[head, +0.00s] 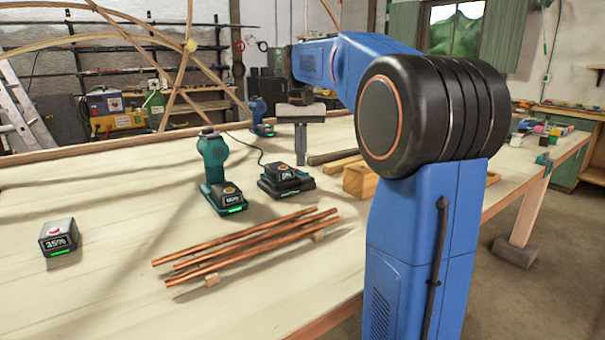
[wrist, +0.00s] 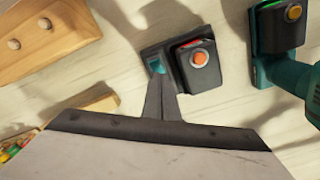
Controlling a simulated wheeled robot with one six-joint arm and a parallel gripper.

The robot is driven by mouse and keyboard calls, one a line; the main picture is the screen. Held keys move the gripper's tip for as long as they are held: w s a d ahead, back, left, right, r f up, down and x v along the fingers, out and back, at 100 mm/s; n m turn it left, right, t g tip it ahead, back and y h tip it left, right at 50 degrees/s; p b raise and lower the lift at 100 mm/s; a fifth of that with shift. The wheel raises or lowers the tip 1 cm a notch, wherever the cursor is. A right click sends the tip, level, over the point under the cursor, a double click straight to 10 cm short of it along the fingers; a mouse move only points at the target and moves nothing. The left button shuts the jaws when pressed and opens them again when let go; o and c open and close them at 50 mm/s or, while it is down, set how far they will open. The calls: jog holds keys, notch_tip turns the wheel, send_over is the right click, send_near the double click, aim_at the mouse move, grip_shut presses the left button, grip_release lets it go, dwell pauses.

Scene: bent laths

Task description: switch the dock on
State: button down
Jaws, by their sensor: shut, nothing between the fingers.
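The black dock (head: 296,187) stands on the bench in the head view, with a battery (head: 286,173) seated on it. The battery's display is too small to read surely. In the wrist view the dock (wrist: 150,51) shows a teal patch beside the battery, which has an orange-red button (wrist: 198,58). My gripper (head: 301,162) is shut and empty, pointing down just behind the dock. Its tip (wrist: 158,72) overlaps the teal patch in the wrist view and hides part of it. I cannot tell whether it touches.
A teal drill (head: 213,162) stands left of the dock, close by. Copper rods (head: 245,243) lie on small blocks in front. A wooden block (head: 360,181) is to the right. A loose battery (head: 58,237) reading 35% sits far left, with clear bench around it.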

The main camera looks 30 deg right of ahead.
aim_at(301, 172)
jog(key=shift+r, duration=2.6)
